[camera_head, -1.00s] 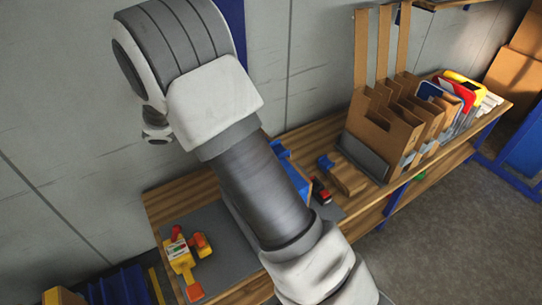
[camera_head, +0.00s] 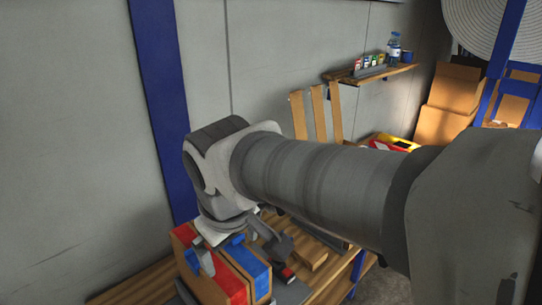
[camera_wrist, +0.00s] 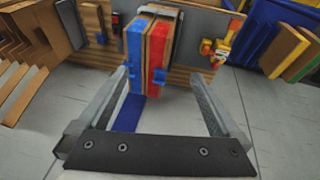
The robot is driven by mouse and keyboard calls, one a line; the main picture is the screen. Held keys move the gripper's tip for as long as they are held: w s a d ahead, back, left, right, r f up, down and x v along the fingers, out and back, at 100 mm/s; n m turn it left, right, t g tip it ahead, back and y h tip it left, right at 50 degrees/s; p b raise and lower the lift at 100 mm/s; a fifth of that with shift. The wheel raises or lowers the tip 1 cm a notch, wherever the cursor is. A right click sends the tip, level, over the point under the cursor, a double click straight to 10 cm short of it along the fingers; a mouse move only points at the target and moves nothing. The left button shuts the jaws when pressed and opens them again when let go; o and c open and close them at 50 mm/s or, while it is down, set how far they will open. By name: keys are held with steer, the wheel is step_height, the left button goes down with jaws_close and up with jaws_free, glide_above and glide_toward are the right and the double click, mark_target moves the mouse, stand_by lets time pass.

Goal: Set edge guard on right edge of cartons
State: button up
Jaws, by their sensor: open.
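The cartons (camera_head: 184,250) stand upright side by side on the bench, one with a red band and one with a blue band. The wrist view shows the cartons (camera_wrist: 148,50) ahead of my gripper, blue band left and red band right. My gripper (camera_wrist: 158,76) is open, its fingers spread to either side of the cartons' width and empty. In the head view my gripper (camera_head: 240,255) is over the cartons and hides part of them. Small blue pieces (camera_wrist: 160,76) show at the cartons' near face; I cannot tell whether one is the edge guard.
Yellow and orange tools (camera_wrist: 216,48) lie right of the cartons in the wrist view. Slotted cardboard holders (camera_head: 318,110) stand further along the bench. A wall shelf (camera_head: 370,74) holds a bottle and small items. A blue post (camera_head: 160,100) stands behind my arm.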

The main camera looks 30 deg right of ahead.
steer(key=s+m, duration=0.1)
steer(key=s+a+t, duration=0.1)
steer(key=s+r+m+t+y, duration=0.1)
steer(key=shift+s+a+m, duration=0.15)
steer(key=shift+a+m, duration=0.1)
steer(key=shift+m, duration=0.05)
steer(key=shift+a, duration=0.15)
stand_by(0.9)
